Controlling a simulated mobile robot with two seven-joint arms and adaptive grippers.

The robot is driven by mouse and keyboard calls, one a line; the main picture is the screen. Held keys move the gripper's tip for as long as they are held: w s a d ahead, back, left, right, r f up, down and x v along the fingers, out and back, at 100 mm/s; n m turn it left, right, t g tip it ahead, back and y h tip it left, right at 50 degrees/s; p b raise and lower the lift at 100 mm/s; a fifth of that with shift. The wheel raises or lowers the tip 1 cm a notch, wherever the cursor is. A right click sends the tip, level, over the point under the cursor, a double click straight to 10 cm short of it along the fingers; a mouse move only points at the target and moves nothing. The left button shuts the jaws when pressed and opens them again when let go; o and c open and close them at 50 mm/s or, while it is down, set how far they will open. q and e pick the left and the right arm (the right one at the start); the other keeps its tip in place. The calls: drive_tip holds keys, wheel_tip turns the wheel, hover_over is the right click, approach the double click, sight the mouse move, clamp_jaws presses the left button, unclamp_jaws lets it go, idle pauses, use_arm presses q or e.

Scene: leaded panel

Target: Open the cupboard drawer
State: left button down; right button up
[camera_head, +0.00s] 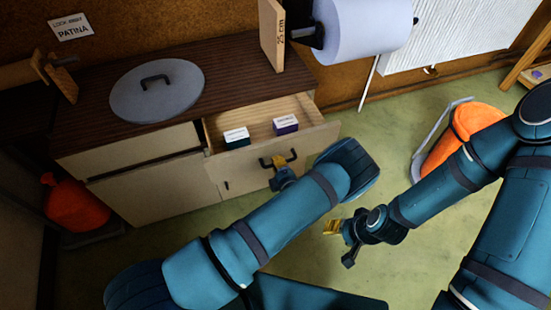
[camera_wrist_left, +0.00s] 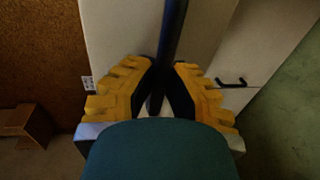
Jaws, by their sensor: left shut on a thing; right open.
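The cupboard (camera_head: 160,190) has a dark wooden top and pale fronts. Its right-hand drawer (camera_head: 312,140) stands pulled out, with two small labelled boxes, one dark green (camera_head: 236,139) and one purple (camera_head: 285,126), inside. My left gripper (camera_head: 279,165) is at the drawer's dark handle (camera_head: 291,154). In the left wrist view the yellow fingers (camera_wrist_left: 158,90) are shut on the dark handle bar (camera_wrist_left: 172,40), which runs between them. My forearm partly hides the area below the drawer. My right gripper (camera_head: 340,243) is open and empty above the floor, right of the drawer.
A grey round lid (camera_head: 157,91) lies on the cupboard top. A paper roll (camera_head: 360,30) hangs above, right of the drawer. An orange bin (camera_head: 470,130) stands at right, and a red-orange bag (camera_head: 72,205) at left.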

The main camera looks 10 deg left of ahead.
use_arm(q)
drive_tip(key=shift+f+v, duration=0.2)
drive_tip(key=shift+v, duration=0.85)
drive_tip(key=shift+f+v, duration=0.2)
drive_tip(key=shift+v, duration=0.85)
drive_tip(key=c, duration=1)
unclamp_jaws()
drive_tip(key=shift+r, duration=0.1)
wheel_tip(320, 180, up, 10)
